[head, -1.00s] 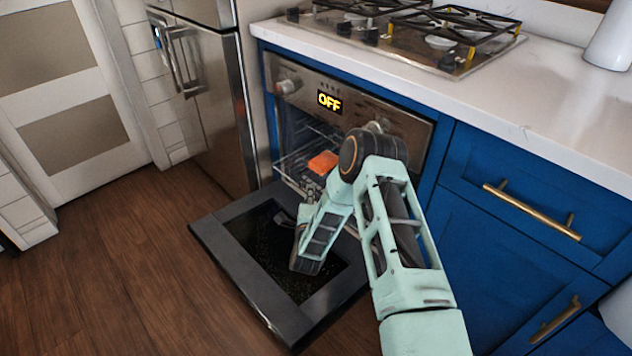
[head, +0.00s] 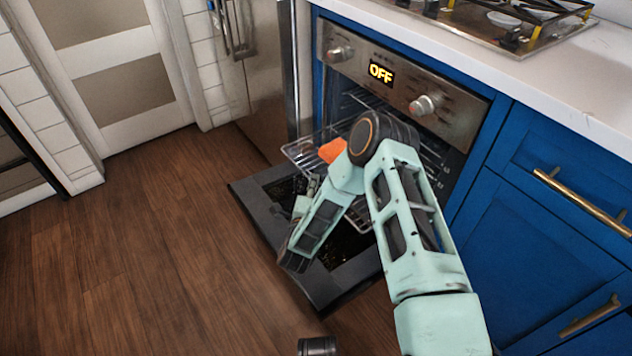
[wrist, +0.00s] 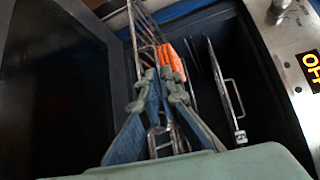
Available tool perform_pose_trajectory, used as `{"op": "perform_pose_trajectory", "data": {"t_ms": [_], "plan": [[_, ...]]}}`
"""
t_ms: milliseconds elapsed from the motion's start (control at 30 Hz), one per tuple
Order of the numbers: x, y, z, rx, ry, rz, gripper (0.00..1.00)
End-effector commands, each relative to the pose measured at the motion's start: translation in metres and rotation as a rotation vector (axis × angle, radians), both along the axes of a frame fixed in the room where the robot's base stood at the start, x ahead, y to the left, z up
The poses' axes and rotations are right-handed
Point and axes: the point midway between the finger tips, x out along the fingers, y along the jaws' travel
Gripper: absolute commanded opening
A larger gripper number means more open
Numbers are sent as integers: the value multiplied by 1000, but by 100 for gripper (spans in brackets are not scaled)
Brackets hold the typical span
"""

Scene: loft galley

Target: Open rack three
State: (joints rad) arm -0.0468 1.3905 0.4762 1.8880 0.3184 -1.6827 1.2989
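The oven (head: 400,85) stands with its door (head: 258,208) folded down. A wire rack (head: 300,150) sticks out of the oven above the door, with an orange block-like thing (head: 332,150) on it. The rack (wrist: 138,30) and orange thing (wrist: 170,62) also show in the wrist view. My gripper (wrist: 158,78) has its fingers close together around the rack's front wires. In the head view my gripper (head: 304,196) is partly hidden by my arm, at the rack's front. Another rack (wrist: 228,95) sits further inside the oven. I cannot read any rack numbers.
Blue cabinets (head: 510,215) with brass handles stand right of the oven, under a white counter (head: 500,70) with a gas hob (head: 510,22). A steel fridge (head: 265,80) stands to the left. The wooden floor (head: 130,240) at left is clear.

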Motion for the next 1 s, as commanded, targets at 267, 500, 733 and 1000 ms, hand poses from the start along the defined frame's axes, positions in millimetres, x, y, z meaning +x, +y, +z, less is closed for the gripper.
{"op": "perform_pose_trajectory", "data": {"t_ms": [267,500,733,1000], "plan": [[0,-1,-1,-1,1,-2,7],[0,-1,0,0,1,-2,12],[-12,2,1,0,3,1,12],[-66,10,8,0,5,2,12]]}}
